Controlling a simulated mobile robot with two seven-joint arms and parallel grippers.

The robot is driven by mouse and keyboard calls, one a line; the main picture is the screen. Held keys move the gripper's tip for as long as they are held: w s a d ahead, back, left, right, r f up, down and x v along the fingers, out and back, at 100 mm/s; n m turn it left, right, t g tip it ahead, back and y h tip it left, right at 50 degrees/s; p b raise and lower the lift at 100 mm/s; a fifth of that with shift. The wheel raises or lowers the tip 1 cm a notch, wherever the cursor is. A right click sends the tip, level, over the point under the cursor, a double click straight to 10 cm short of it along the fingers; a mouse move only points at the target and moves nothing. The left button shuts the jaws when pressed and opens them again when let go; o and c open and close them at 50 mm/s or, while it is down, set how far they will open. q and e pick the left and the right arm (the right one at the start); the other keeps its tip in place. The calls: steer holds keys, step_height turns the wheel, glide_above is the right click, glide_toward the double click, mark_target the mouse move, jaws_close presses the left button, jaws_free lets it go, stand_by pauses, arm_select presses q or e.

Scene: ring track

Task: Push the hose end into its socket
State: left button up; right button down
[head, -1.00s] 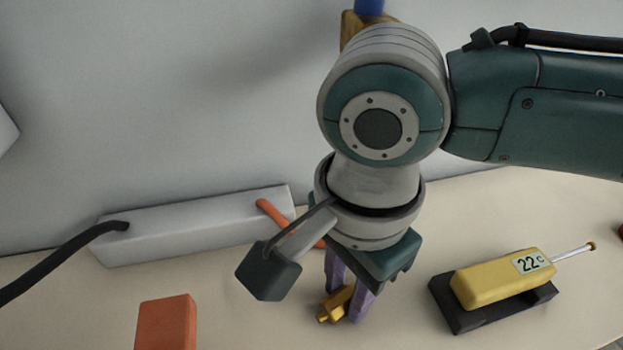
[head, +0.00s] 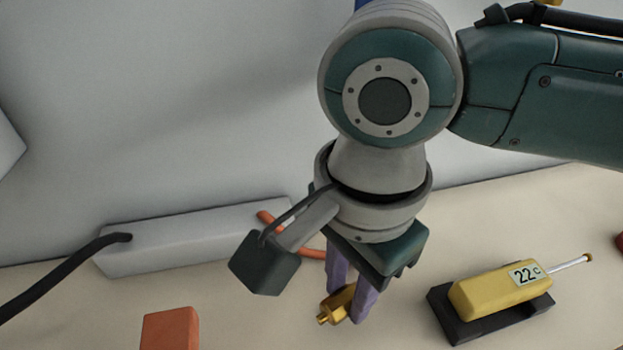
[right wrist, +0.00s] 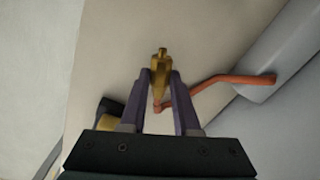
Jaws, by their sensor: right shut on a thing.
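My right gripper (head: 352,306) points down near the table's front middle, its purple fingers shut on the brass hose end (head: 326,312). In the right wrist view the brass hose end (right wrist: 160,65) sits between the fingertips (right wrist: 161,78), with its narrow tip sticking out beyond them. The orange hose (head: 312,253) runs from the long grey box behind to my gripper; it also shows in the right wrist view (right wrist: 215,80). I cannot make out the socket in either view. My left gripper is not in view.
The long grey box (head: 190,240) lies along the wall, with a black cable (head: 60,265) at its left end. An orange block (head: 170,328) stands at front left. A yellow meter (head: 495,292) rests on a dark stand (head: 462,328) at the right. Table between is clear.

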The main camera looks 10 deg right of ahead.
mark_target(348, 296)
step_height(348, 296, up, 17)
steer(key=p, duration=0.4)
steer(key=shift+r+p, duration=0.2)
steer(key=shift+p, duration=0.1)
